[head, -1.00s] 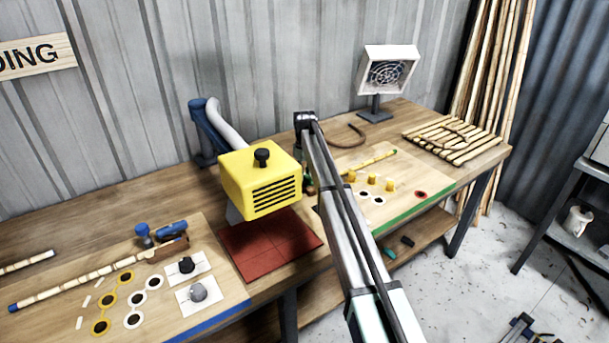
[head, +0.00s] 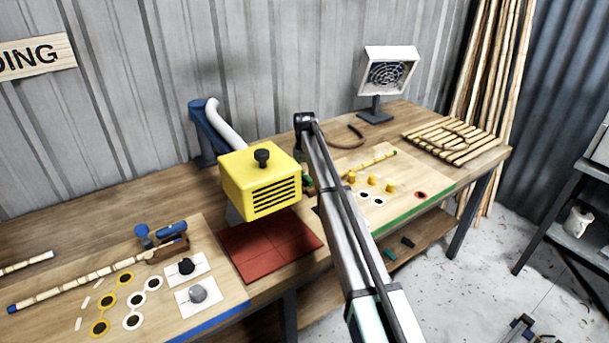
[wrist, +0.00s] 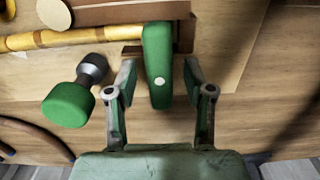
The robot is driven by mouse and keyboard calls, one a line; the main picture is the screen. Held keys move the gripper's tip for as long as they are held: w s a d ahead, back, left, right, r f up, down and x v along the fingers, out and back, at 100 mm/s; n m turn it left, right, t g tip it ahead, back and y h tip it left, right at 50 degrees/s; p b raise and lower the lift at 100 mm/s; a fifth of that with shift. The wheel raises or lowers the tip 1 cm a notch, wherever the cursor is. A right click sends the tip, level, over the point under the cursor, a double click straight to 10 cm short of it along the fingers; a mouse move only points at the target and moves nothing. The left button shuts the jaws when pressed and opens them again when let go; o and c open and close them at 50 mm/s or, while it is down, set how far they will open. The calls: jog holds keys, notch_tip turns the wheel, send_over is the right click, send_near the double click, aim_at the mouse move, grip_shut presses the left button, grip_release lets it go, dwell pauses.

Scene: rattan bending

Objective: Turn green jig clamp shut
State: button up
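The green jig clamp's lever (wrist: 158,65), a rounded bar with a pale dot, stands lengthwise in the wrist view. My gripper (wrist: 161,82) is open, with one finger on each side of the lever. The left finger is close to it, and a gap shows at the right finger. A brown wooden block (wrist: 130,12) lies at the lever's far end. A yellow rattan pole (wrist: 70,38) runs in from the left towards the block. A green knob (wrist: 70,104) on a dark shaft is left of my gripper. In the head view my arm mostly hides the clamp; a bit of green (head: 307,182) shows beside it.
A yellow vented box (head: 260,180) stands over a red mat (head: 270,245) left of my arm. Yellow pegs (head: 372,180) stand on the board to the right. A second jig with a blue clamp (head: 165,232) is at the left. A slatted rack (head: 455,140) lies at the right.

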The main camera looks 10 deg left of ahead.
aim_at(305, 175)
notch_tip(305, 175, up, 12)
dwell(0.7)
